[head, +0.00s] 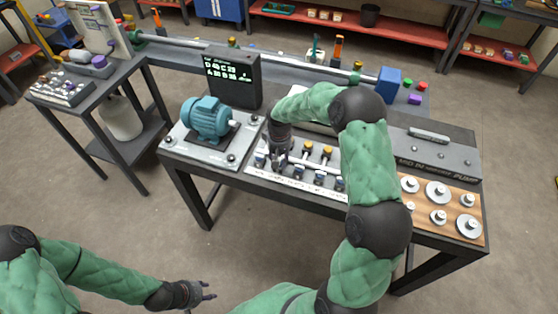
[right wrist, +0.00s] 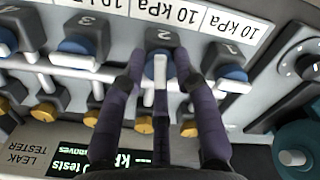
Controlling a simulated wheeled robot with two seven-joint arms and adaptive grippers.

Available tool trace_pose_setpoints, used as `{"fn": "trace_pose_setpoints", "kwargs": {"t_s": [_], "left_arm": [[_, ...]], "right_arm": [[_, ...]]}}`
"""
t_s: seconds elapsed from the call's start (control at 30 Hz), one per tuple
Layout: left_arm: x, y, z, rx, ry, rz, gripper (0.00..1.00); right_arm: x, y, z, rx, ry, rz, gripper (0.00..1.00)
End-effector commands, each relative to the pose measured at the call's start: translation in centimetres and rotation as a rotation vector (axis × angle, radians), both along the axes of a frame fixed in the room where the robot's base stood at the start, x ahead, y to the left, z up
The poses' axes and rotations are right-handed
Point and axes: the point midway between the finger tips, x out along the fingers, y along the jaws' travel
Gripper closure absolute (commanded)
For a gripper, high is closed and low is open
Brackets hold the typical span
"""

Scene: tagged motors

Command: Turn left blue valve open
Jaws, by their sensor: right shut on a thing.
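A leak tester panel (head: 255,170) on the table carries a row of blue valves below yellow-brown knobs. The leftmost blue valve (head: 260,158) is numbered 1 and shows at the right in the right wrist view (right wrist: 232,73). My right gripper (head: 278,164) is over the second valve from the left. In the right wrist view its fingers (right wrist: 160,72) stand on both sides of the blue valve numbered 2 (right wrist: 157,60), closed on its pale handle. My left gripper (head: 208,291) is open and empty at the bottom, away from the table.
A teal motor (head: 206,118) stands left of the panel, with a black display (head: 234,78) behind. A wooden board (head: 425,200) with several metal discs lies at the right. My right arm hides part of the panel. Valve 3 (right wrist: 85,42) is close beside the fingers.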

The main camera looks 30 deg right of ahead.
Motion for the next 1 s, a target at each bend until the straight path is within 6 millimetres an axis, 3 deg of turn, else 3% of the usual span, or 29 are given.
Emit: {"fn": "trace_pose_setpoints", "kwargs": {"t_s": [0.4, 0.93, 0.97, 1.0], "left_arm": [[0.0, 0.0, -0.56, 0.0, 0.0, 0.0, 0.6], [0.0, 0.0, -0.59, 0.0, 0.0, 0.0, 0.6], [0.0, 0.0, -0.59, 0.0, 0.0, 0.0, 0.6], [0.0, 0.0, -0.59, 0.0, 0.0, 0.0, 0.6]], "right_arm": [[-0.18, 0.05, -0.14, 0.0, 0.005, -0.174, 1.0], [-0.21, 0.1, -0.15, 0.001, 0.007, -0.195, 1.0], [-0.21, 0.1, -0.15, 0.001, 0.007, -0.195, 0.67], [-0.21, 0.1, -0.15, 0.001, 0.007, -0.195, 0.55]]}}
